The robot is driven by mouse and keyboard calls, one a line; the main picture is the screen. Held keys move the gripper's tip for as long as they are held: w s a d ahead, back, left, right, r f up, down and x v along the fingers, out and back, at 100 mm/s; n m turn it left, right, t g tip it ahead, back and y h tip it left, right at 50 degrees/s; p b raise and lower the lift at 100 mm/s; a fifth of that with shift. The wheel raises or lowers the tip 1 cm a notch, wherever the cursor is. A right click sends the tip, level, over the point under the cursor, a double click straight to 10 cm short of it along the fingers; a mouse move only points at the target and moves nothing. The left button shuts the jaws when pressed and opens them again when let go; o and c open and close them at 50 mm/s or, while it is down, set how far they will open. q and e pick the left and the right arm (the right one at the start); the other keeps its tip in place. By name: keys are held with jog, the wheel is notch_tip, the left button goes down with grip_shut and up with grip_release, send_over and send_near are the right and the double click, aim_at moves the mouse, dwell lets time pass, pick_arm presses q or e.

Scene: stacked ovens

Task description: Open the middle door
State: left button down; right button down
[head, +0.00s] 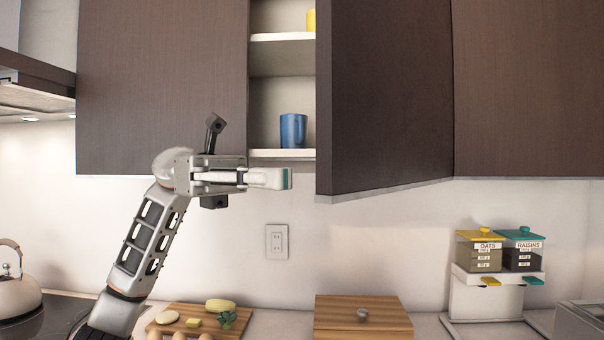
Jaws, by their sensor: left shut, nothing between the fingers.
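The middle door (388,95) is a dark wood cabinet door standing partly open, its free left edge swung out toward me. Behind it the cabinet interior shows white shelves, with a blue cup (293,130) on the lower shelf. My left gripper (288,179) is shut and empty, just below the cabinet's bottom edge. It is left of the door's free lower corner, with a gap between them. My right gripper is not in view.
A closed dark door (160,85) is on the left and another (530,85) on the right. Below are a cutting board with food (235,331), a wooden box (362,316), and a dispenser stand (482,300). A kettle (18,292) stands at left.

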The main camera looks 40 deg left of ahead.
pick_arm(q)
jog(key=shift+s+d+p, duration=0.15)
jog(key=shift+d+p, duration=0.05)
jog(key=shift+d, duration=1.1)
jog(key=shift+s+d+p, duration=0.1)
jog(key=shift+d+p, duration=0.1)
jog(key=shift+d, duration=1.1)
jog(key=shift+d, duration=0.15)
